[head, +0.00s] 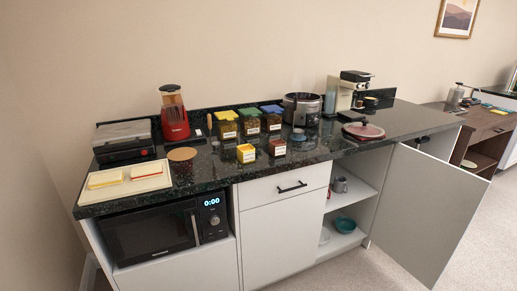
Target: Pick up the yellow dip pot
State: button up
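A small yellow pot (245,153) with a pale label on its front stands near the front edge of the dark speckled counter (215,172). It is upright. A similar dark red pot (277,147) stands just to its right, with a small gap between them. The writing on the labels is too small to read. My gripper is not in view.
Canisters with yellow (226,124), green (249,121) and blue (271,118) lids stand behind the pots. A round brown mat (182,154) and a white board (126,181) lie left. A cabinet door (425,205) stands open at right, jutting into the floor space.

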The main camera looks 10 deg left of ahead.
aim_at(246, 153)
jog(key=u, duration=0.05)
jog(key=i, duration=1.25)
